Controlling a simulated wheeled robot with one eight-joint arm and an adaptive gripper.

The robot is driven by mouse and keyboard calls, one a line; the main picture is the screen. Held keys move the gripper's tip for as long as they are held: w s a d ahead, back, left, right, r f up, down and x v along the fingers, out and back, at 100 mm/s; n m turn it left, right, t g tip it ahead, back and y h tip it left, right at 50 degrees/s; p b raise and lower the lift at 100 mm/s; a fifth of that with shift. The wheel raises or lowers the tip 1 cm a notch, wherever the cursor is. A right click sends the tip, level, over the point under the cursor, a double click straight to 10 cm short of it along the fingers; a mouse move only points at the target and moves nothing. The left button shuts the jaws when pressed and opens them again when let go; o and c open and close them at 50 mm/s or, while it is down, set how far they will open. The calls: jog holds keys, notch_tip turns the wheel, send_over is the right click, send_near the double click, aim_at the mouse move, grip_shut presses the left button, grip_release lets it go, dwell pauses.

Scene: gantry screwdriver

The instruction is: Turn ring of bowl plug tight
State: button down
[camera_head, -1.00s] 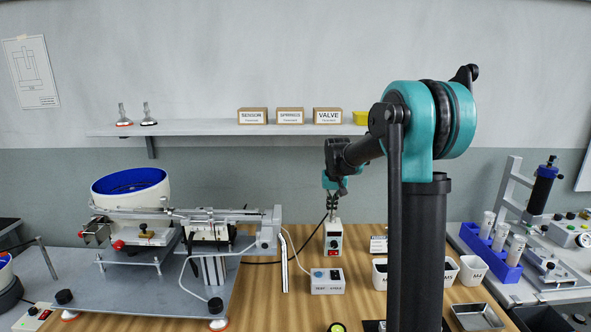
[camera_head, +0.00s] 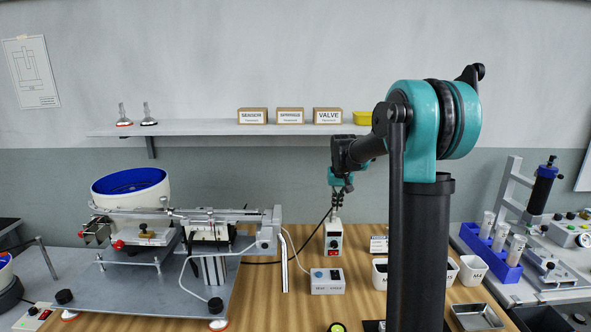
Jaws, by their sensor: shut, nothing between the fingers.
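The bowl feeder (camera_head: 131,202), white outside with a blue inside, stands on the grey plate at the left. I cannot make out the bowl plug or its ring for certain. A black cable runs up to a white box with a red switch (camera_head: 333,241) behind the bench's middle. My gripper (camera_head: 337,211) points down just above this box, shut and with nothing visible in it. Its fingertips are small and dark here, and I cannot tell whether they touch the box or a plug on its top.
A linear rail (camera_head: 190,215) extends right from the bowl. A white two-button box (camera_head: 327,281) sits on the wooden bench. A shelf (camera_head: 220,128) with cartons hangs behind.

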aim_at(334, 225)
jog(key=shift+s+x, duration=0.2)
jog(key=shift+x, duration=0.65)
jog(key=shift+s+x, duration=0.2)
jog(key=shift+x, duration=0.65)
jog(key=shift+s+x, duration=0.2)
jog(key=shift+x, duration=0.65)
jog(key=shift+f, duration=0.2)
jog(key=shift+w, duration=0.3)
jog(key=shift+a, duration=0.3)
jog(key=shift+s, duration=0.15)
jog(key=shift+s+r, duration=0.1)
jog(key=shift+s, duration=0.2)
jog(key=shift+w+v, duration=0.25)
jog(key=shift+v, duration=0.7)
jog(key=shift+w+v, duration=0.2)
jog(key=shift+v, duration=0.75)
jog(key=shift+w+v, duration=0.25)
jog(key=shift+v, duration=0.7)
jog(key=shift+r, duration=0.15)
